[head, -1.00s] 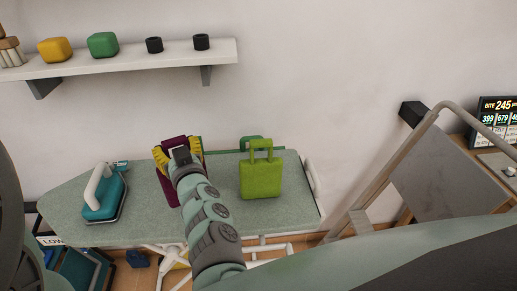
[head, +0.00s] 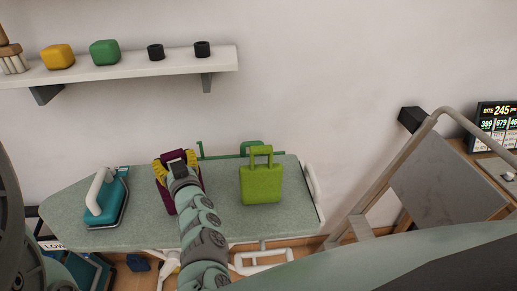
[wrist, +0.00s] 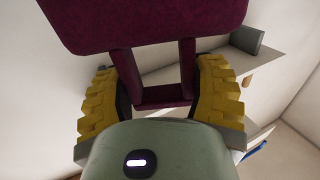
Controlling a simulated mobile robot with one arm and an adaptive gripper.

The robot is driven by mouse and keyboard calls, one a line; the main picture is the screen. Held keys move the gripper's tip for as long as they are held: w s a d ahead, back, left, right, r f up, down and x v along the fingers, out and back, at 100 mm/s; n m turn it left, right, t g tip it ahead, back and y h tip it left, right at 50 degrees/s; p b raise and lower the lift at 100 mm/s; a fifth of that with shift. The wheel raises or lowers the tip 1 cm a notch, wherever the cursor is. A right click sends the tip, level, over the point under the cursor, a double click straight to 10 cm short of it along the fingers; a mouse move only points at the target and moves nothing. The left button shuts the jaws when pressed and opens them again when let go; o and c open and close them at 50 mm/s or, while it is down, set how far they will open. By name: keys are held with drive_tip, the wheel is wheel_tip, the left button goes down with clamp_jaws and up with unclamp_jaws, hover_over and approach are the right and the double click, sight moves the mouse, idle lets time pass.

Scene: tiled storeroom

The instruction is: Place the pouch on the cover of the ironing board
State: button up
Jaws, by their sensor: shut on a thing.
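The maroon pouch (head: 164,197) has a loop handle like the green bag's. In the wrist view its flat body (wrist: 145,22) fills the top and its handle lies between my yellow fingers. My gripper (head: 177,162) is shut on that handle. My arm hides much of the pouch in the head view. The grey-green cover of the ironing board (head: 225,225) lies below and around the pouch in the picture. I cannot tell whether the pouch touches the cover.
A teal iron (head: 106,200) stands on the board's left part. A lime-green bag (head: 261,184) stands right of my gripper. A white shelf (head: 130,69) with small objects is on the wall above. A leaning grey panel (head: 445,170) in a frame is at the right.

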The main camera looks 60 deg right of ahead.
drive_tip(key=shift+f, duration=0.1)
drive_tip(key=o, duration=1.4)
drive_tip(key=shift+c, duration=0.2)
